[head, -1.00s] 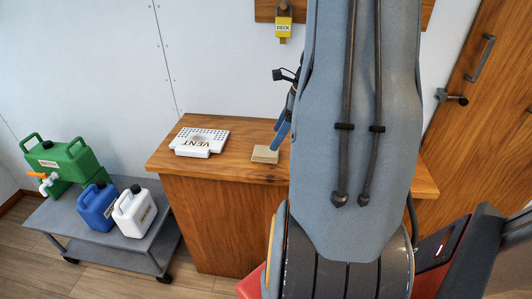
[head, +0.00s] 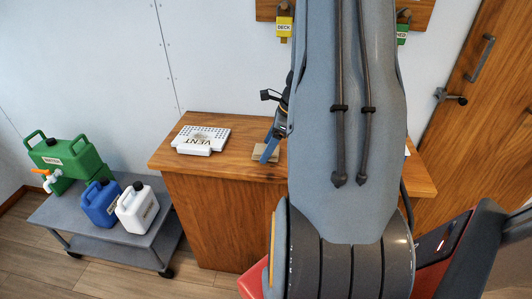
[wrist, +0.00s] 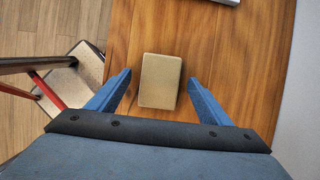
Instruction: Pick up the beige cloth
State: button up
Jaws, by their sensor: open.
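The beige cloth (wrist: 160,81) is a small folded rectangular block lying on the wooden counter. In the head view the cloth (head: 266,149) is near the middle of the counter, partly hidden behind my gripper's finger. My gripper (wrist: 160,88) is open in the wrist view, with one blue finger on each side of the cloth and a gap of bare wood between each finger and the cloth. In the head view my gripper (head: 270,147) is mostly hidden by my arm.
A white vent panel (head: 202,138) lies on the counter (head: 165,157) to the left of the cloth. A trolley (head: 70,213) with green, blue and white jugs stands at left. Padlocks hang from a board (head: 265,10) on the wall. A door (head: 497,120) is at right.

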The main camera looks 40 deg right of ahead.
jog(key=shift+f, duration=0.2)
dwell(0.3)
jog(key=shift+c, duration=0.5)
jog(key=c, duration=1)
